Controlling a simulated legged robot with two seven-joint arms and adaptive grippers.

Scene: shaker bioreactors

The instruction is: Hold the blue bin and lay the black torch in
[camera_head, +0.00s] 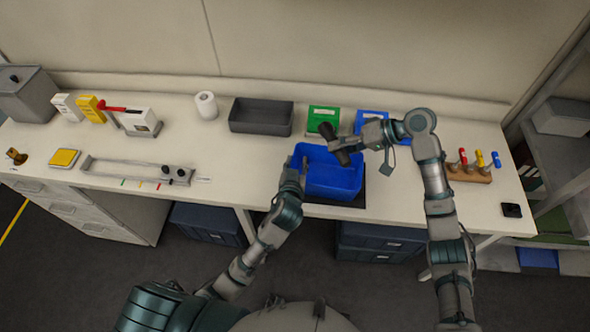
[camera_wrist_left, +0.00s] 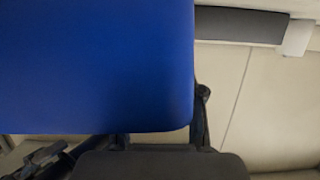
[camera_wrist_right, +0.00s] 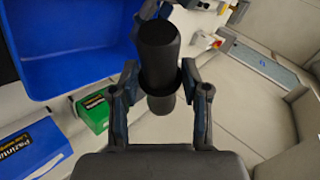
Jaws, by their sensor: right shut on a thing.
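The blue bin (camera_head: 330,180) stands on a dark mat (camera_head: 335,203) on the bench; its inside looks empty in the head view. The black torch (camera_wrist_right: 160,70) is between the fingers of my right gripper (camera_wrist_right: 162,95), which is shut on it. In the head view the torch (camera_head: 340,147) is above the bin's far rim. My left gripper (camera_head: 294,168) is at the bin's left wall. In the left wrist view the bin (camera_wrist_left: 95,65) fills much of the picture and hides part of the fingers, so their grip on the wall is unclear.
A dark grey tray (camera_head: 261,117) and a green box (camera_head: 323,118) stand behind the bin, with a blue box (camera_head: 371,118) beside the green one. A wooden rack (camera_head: 468,174) with coloured-topped items is at right. The bench left of the bin has clear room.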

